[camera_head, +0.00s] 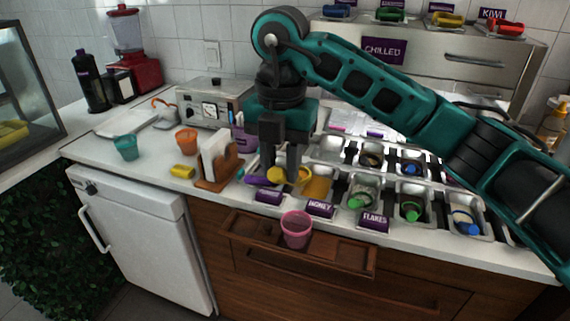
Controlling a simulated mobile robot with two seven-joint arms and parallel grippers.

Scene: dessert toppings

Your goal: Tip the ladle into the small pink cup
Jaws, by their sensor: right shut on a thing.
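The small pink cup (296,231) stands upright on the pulled-out wooden drawer (345,256) below the counter edge. My right gripper (281,175) points down above the counter's front edge, behind and slightly left of the cup. It is shut on a yellow ladle (277,175), beside the bin with the honey label (320,208). The fingers partly hide the ladle, and its contents cannot be made out. The ladle is apart from the cup and higher than it. My left gripper is not in view.
Topping bins with green ladles (411,210) and blue ladles (465,222) lie to the right. A wooden napkin holder (217,182), a yellow cup (182,171), an orange cup (187,140) and a teal cup (126,147) stand left.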

